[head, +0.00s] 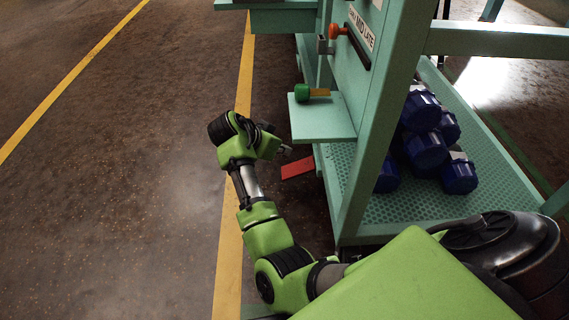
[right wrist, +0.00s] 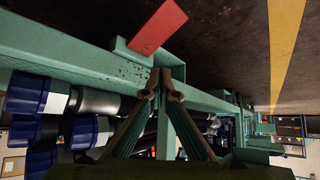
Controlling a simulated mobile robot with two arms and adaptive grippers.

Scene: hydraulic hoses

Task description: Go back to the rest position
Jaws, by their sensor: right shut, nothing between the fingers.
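My right arm, green and black, reaches forward along the left side of a teal rack (head: 357,190) in the head view. My right gripper (head: 285,150) is beside the rack, below and left of its small shelf, and looks small and partly hidden by its own wrist. In the right wrist view the two fingers of the right gripper (right wrist: 166,84) come together at the tips, with nothing held. A teal beam of the rack (right wrist: 70,55) runs behind the fingertips. My left gripper is not in view.
The small shelf (head: 318,122) carries a green-capped fitting (head: 303,92). An orange-ended lever (head: 339,30) is on the panel. A red plate (head: 297,168) juts out low; it also shows in the wrist view (right wrist: 158,27). Blue-capped hoses (head: 427,150) lie in the rack. Floor left is clear.

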